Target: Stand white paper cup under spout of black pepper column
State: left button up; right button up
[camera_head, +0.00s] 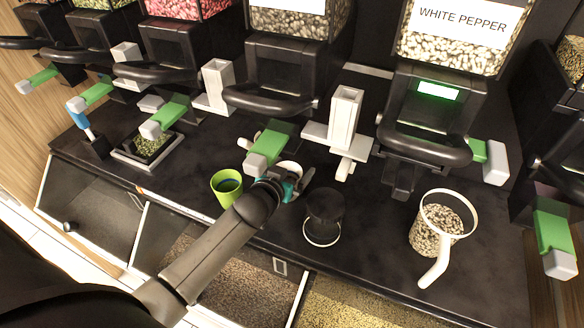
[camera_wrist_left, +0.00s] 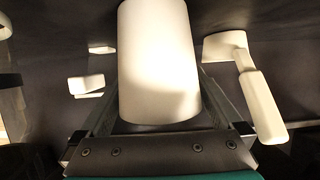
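My left gripper (camera_head: 292,187) reaches the cup from the front. In the left wrist view the cup (camera_wrist_left: 158,60) fills the space between the two fingers (camera_wrist_left: 160,120). Whether the fingers press on it cannot be told. My right gripper is not in view.
A green cup (camera_head: 226,186) stands left of my gripper. A black round container (camera_head: 324,203) stands to its right. A white-handled jug of peppercorns (camera_head: 437,228) is farther right, below the WHITE PEPPER column (camera_head: 452,40). A tray of green grains (camera_head: 148,148) is at left.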

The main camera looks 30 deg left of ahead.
pick_arm(q)
jog(key=shift+r, duration=0.15)
jog(key=shift+s, duration=0.25)
jog(key=p+v, duration=0.2)
jog(key=v, duration=0.9)
jog(key=shift+s+r, duration=0.15)
jog(key=shift+s, duration=0.1)
